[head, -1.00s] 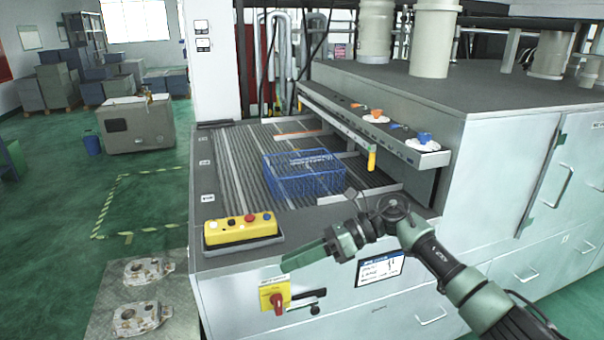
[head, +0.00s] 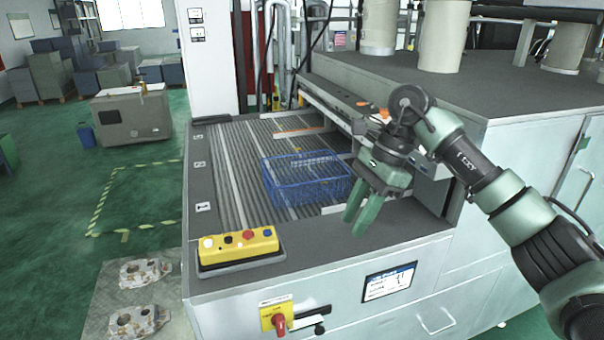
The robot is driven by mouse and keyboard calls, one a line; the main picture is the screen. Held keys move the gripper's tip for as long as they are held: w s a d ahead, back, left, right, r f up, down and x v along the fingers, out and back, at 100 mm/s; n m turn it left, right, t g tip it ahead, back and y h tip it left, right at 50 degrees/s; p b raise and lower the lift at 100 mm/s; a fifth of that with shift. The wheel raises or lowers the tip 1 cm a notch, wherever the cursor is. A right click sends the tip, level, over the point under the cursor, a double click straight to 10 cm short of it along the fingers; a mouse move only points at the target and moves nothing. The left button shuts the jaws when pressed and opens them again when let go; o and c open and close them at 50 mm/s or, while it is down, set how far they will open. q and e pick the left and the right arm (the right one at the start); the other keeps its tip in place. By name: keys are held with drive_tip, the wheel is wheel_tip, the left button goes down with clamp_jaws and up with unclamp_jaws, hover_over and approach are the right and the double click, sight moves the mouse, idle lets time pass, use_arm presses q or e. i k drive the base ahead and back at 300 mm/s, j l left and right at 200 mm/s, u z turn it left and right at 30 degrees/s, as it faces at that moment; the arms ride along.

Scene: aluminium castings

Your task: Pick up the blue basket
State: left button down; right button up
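The blue basket (head: 300,184) is an open mesh crate standing upright on the ribbed conveyor bed (head: 235,165) of the grey machine. It looks empty. My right gripper (head: 355,222) is to the right of the basket and nearer to me, above the machine's front right part. Its two green fingers point down and a narrow gap shows between them. It holds nothing and appears apart from the basket. My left gripper is not in the view.
A yellow button box (head: 238,246) sits on the machine's front left edge. A red switch (head: 278,320) is on the front panel. A rail with orange knobs (head: 366,105) overhangs the bed's right side. Two castings (head: 135,318) lie on a floor plate at left.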

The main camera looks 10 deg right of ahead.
sight(264, 179)
drive_tip(key=i, duration=1.15)
